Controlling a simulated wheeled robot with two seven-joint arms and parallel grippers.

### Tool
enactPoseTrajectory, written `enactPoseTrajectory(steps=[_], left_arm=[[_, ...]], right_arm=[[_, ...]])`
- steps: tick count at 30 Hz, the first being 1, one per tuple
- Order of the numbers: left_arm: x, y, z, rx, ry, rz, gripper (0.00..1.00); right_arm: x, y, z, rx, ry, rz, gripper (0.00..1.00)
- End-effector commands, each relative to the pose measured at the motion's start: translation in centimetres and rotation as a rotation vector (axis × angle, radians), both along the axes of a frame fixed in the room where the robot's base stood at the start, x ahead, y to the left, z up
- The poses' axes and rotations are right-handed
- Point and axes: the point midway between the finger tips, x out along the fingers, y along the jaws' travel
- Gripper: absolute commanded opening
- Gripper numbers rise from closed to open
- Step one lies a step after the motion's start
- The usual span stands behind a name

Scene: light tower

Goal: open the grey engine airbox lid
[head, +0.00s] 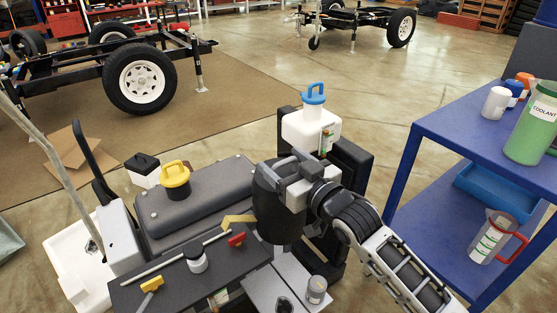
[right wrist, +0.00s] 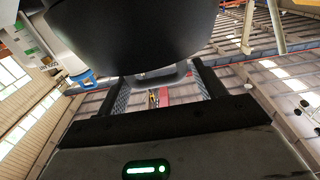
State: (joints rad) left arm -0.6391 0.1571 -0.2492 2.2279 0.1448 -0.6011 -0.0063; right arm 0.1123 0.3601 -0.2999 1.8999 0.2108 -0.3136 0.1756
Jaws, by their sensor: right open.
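A dark, rounded, barrel-shaped body (head: 276,215), apparently the airbox, stands at the right end of the engine in the head view. It also fills the top of the right wrist view (right wrist: 135,35). A grey handle loop (right wrist: 160,78) sticks out from it there. My right gripper (head: 283,168) is at the top of this body in the head view. In the right wrist view its two fingers (right wrist: 162,88) are apart, one on each side of the handle. Whether they touch it cannot be told. The lid's seam is hidden. My left gripper is not in view.
The engine cover (head: 205,200) bears a yellow cap (head: 175,178). A white tank (head: 305,130) with a blue cap (head: 313,93) stands behind the gripper. A blue cart (head: 465,140) with a coolant jug (head: 533,125) is at right. Small items lie on a dark tray (head: 165,288) in front.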

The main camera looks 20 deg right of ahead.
Motion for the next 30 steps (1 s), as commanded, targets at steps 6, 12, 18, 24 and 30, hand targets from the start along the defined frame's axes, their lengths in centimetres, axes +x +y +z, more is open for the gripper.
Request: enactPoseTrajectory(steps=[6,12,18,24,30], left_arm=[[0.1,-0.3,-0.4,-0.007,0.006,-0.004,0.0],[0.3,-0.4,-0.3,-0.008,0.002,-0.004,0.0],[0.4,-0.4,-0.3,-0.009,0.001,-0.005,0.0],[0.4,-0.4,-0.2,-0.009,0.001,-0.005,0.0],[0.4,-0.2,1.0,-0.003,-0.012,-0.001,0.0]], right_arm=[[1.9,0.7,-0.1,0.001,0.0,0.0,0.69],[2.2,0.8,0.0,0.001,0.001,0.0,0.69],[2.2,0.8,0.0,0.001,0.0,0.0,0.47],[2.1,0.8,0.0,0.002,0.002,0.001,0.19],[2.5,0.3,0.4,-0.005,0.02,-0.01,0.19]])
